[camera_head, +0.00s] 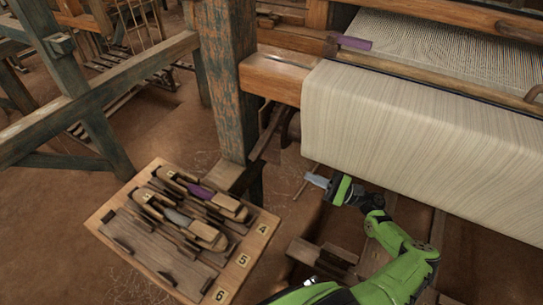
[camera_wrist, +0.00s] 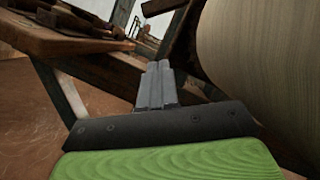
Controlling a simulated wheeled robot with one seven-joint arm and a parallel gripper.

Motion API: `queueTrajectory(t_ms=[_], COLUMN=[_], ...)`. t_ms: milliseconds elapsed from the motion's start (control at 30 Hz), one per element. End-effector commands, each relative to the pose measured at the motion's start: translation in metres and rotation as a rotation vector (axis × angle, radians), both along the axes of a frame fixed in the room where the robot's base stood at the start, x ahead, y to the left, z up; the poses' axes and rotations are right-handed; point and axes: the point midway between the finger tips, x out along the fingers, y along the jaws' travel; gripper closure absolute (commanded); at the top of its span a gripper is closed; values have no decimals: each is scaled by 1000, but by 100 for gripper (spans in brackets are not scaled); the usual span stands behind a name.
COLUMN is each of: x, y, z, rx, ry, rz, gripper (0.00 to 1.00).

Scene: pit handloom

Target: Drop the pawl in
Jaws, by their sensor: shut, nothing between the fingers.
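My gripper (camera_head: 316,180) is shut and empty, its grey fingers pointing left below the cloth roll. In the wrist view the fingers (camera_wrist: 157,82) are pressed together with nothing between them. The pale cloth roll (camera_head: 400,125) hangs from the loom's front beam, and it fills the right of the wrist view (camera_wrist: 265,75). A dark round part (camera_head: 291,130) shows beside the post at the roll's left end. A thin wooden stick (camera_head: 303,186) is near my fingertips; I cannot tell whether they touch. I cannot pick out the pawl for certain in either view.
A weathered post (camera_head: 226,80) stands left of the roll. A numbered wooden tray (camera_head: 261,232) holding shuttles (camera_head: 190,192) is at lower left; what seems to be its edge (camera_wrist: 70,42) shows in the wrist view. Bare floor (camera_head: 150,125) lies behind the tray.

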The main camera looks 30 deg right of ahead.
Motion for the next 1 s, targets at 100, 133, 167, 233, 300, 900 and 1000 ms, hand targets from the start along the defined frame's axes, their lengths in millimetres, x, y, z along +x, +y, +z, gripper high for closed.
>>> queueTrajectory(t_ms=[100, 133, 167, 233, 300, 900, 1000], x=[18, 22, 26, 36, 47, 79, 79], y=[20, 25, 29, 40, 50, 108, 107], z=[9, 11, 13, 17, 22, 66, 66], rx=[-1, 0, -1, -1, -1, 0, 0], ry=[1, 2, 2, 1, 1, 2, 2], rz=[7, 6, 7, 6, 6, 1, 1], gripper=[100, 100, 100, 100, 100, 100, 100])
